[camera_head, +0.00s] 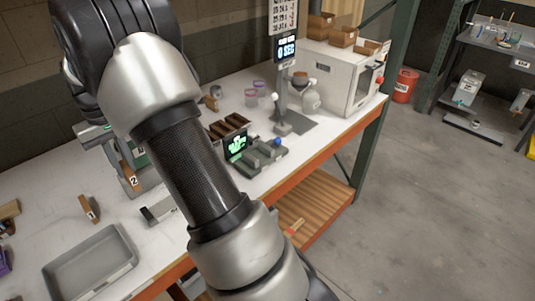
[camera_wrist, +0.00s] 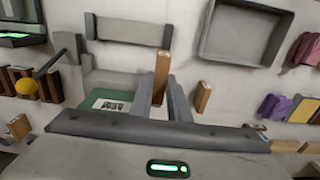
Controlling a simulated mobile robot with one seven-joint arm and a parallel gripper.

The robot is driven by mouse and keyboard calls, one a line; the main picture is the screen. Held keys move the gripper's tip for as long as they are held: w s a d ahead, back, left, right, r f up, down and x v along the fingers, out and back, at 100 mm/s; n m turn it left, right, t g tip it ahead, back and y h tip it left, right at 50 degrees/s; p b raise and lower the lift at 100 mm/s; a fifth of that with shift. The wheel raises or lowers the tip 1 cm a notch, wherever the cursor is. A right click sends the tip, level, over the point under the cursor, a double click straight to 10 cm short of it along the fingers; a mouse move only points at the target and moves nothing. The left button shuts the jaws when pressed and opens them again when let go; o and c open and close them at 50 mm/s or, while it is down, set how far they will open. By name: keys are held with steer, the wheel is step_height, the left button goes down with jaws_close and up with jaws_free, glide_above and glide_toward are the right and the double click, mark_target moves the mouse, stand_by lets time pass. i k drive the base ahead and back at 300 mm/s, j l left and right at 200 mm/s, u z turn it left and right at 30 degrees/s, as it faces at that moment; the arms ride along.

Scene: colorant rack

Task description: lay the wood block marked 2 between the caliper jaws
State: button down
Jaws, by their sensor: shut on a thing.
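The wood block marked 2 (camera_head: 132,181) is brown with a white label and hangs upright or slightly tilted from my gripper (camera_head: 127,166). In the wrist view my gripper (camera_wrist: 164,103) is shut on this block (camera_wrist: 162,68), which sticks out past the fingertips. A grey bar with dark ends (camera_wrist: 129,31) lies beside the block, left of it in the wrist view. It also shows in the head view (camera_head: 157,211), partly hidden by my arm. A grey and green device (camera_wrist: 92,82) is also close by. I cannot tell which of these is the caliper.
A block marked 1 (camera_head: 89,209) stands near a grey tray (camera_head: 133,262). Right of my arm are a green-screen device (camera_head: 237,144), a brown rack (camera_head: 229,125) and a post with a display (camera_head: 286,48).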

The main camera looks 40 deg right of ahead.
mark_target(259, 158)
steer(key=l, duration=0.95)
steer(key=k+l, duration=0.15)
steer(key=l, duration=0.85)
